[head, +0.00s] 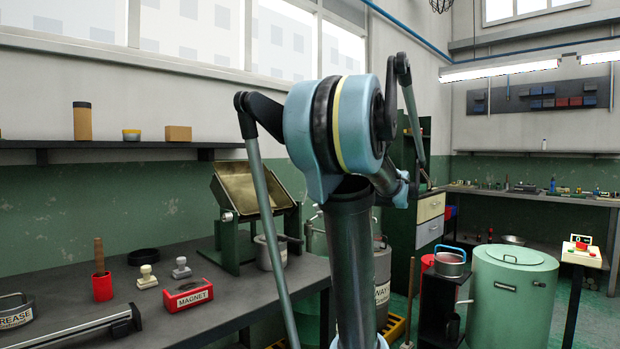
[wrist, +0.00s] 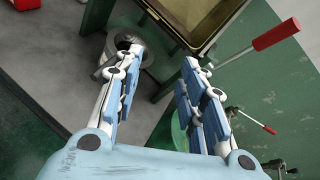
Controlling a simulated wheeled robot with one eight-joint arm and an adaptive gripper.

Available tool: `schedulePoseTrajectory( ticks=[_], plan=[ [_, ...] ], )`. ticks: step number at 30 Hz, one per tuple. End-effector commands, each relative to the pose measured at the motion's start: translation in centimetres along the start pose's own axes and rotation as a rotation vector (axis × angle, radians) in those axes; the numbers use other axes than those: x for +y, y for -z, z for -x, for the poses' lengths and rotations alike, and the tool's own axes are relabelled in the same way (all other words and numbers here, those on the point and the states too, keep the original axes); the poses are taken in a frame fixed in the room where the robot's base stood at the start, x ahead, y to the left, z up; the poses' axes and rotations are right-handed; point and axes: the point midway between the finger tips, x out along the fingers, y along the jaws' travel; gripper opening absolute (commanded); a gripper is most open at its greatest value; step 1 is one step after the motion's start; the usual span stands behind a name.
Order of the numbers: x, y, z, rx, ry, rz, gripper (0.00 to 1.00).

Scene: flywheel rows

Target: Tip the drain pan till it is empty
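The drain pan (head: 249,186) is a square, brass-coloured tray with a dark rim. In the head view it sits tilted on a green stand (head: 232,250) on the bench. In the wrist view its rim and inside (wrist: 195,18) show at the top, beyond my fingertips. A metal lever with a red grip (wrist: 277,35) reaches out on the pan's right side. My gripper (wrist: 158,58) is open and empty, its fingers apart, short of the pan and left of the red grip. I cannot make out my gripper in the head view. Whether liquid is in the pan cannot be told.
A metal pot (head: 271,251) stands beside the stand. A red magnet box (head: 188,295), a red holder (head: 102,287) and a black ring (head: 143,256) are on the bench. A second red-tipped lever (wrist: 269,130) shows lower right in the wrist view. A green drum (head: 514,300) stands right.

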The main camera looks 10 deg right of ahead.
Motion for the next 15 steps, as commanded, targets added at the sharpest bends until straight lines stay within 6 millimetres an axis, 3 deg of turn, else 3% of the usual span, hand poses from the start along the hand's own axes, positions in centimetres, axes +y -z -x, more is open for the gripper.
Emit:
schedulePoseTrajectory(
  ticks=[1,3,6,10,15],
  plan=[
    [-2.7,-0.4,1.3,-0.045,0.044,-0.067,0.37],
    [-5.7,-1.2,3.0,-0.114,0.092,-0.157,0.37],
    [-8.8,-1.9,5.2,-0.196,0.139,-0.252,0.37],
    [-11.1,-2.5,7.0,-0.264,0.17,-0.322,0.37],
    [-12.0,-2.9,7.2,-0.29,0.178,-0.348,0.37]
  ],
)
